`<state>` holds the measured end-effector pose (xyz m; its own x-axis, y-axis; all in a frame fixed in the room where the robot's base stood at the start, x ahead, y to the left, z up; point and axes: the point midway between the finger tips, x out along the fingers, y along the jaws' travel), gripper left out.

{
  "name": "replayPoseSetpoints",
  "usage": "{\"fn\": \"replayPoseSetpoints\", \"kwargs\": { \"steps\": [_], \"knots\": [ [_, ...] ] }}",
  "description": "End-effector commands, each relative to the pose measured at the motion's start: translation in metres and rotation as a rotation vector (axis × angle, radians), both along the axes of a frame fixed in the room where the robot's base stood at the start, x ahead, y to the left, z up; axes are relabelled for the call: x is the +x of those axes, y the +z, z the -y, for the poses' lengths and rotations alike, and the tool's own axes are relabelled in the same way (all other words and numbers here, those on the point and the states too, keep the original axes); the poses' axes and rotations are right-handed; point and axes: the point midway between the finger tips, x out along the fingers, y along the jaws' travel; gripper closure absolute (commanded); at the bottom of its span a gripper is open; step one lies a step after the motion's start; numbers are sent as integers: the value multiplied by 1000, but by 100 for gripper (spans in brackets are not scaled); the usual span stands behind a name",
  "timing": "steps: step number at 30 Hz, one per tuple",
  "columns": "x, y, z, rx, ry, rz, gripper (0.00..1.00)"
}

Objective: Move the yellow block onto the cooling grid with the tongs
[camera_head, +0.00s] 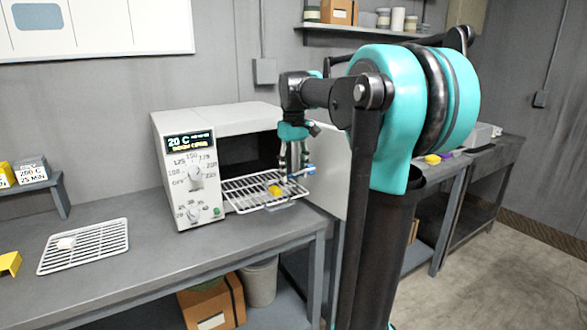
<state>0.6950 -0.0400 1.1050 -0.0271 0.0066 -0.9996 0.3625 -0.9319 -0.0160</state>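A small yellow block (275,190) sits on the wire rack (240,193) that sticks out of the open oven. My gripper (293,170) points down over the right part of this rack, just right of the block. Something thin with a blue part (304,170) shows at my fingertips; it may be the tongs, but it is too small to be sure. I cannot tell whether my fingers are closed on it or whether anything touches the block.
The oven (190,135) stands on the grey bench, its door (327,170) swung open to the right of my gripper. A yellow bracket (9,264) lies at the left edge. A small raised shelf (40,188) holds labelled blocks. The bench between oven and cooling grid is clear.

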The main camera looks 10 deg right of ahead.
Motion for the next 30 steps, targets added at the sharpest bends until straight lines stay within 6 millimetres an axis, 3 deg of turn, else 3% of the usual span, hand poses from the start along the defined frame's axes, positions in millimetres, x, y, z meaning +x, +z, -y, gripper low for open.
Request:
{"fn": "replayPoseSetpoints", "kwargs": {
  "steps": [21,30],
  "knots": [
    [0,-25,0,0,0,0,52],
    [0,-27,0,0,0,0,52]
  ]
}}
